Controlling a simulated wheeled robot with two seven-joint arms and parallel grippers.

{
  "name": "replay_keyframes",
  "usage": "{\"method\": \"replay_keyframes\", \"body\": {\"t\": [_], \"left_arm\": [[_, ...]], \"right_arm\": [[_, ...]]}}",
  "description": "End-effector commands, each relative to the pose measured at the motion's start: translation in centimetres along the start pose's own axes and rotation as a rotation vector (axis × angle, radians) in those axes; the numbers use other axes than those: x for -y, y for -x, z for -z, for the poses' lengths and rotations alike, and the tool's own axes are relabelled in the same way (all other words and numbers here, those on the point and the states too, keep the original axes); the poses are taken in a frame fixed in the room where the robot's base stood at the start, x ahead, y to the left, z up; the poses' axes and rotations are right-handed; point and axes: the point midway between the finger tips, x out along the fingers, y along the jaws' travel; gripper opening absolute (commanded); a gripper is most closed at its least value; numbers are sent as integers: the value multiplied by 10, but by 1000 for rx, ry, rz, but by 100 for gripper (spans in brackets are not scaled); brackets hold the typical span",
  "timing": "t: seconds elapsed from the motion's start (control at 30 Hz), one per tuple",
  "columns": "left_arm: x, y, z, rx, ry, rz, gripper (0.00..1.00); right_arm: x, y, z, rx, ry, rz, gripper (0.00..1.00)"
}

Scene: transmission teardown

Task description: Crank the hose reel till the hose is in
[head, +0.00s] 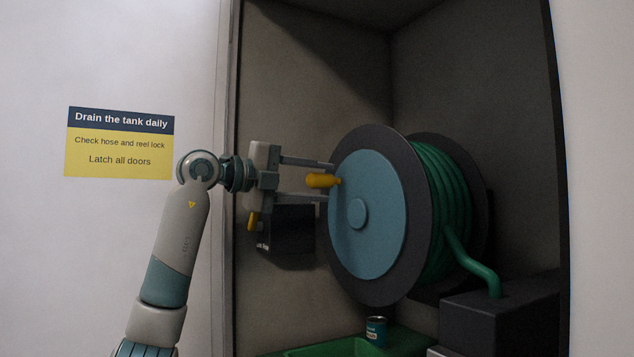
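The hose reel (345,255) stands in an open cabinet, with dark flanges and a blue disc facing left. Green hose (450,190) is wound on its drum. One length of it runs down from the drum to a dark box at the lower right. A yellow crank handle (318,181) sticks out from the disc's upper left. My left gripper (331,182) reaches in from the left, with one finger above the handle and one below. Gaps show between the fingers and the handle, so it looks open around it. My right gripper is out of view.
A dark box (287,235) is behind and below my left gripper, with a yellow piece (253,221) beside it. A green tray (330,347) and a blue can (376,330) are below the reel. The dark box (510,315) stands lower right. A sign (119,143) hangs on the left wall.

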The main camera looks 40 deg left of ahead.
Motion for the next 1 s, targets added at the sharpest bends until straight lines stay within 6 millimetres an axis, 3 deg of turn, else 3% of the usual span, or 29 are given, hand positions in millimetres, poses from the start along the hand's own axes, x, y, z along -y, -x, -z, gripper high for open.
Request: {"method": "replay_keyframes", "body": {"t": [0.27, 0.47, 0.67, 1.0], "left_arm": [[0, 1, 0, -1, -1, 2, 44], [0, 13, 1, -1, -1, 4, 44], [-2, 41, 0, 1, -2, 4, 44], [-2, 110, 0, 3, 0, 2, 44]], "right_arm": [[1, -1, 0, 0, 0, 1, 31], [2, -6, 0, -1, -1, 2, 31], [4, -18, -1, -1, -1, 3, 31], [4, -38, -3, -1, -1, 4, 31]]}}
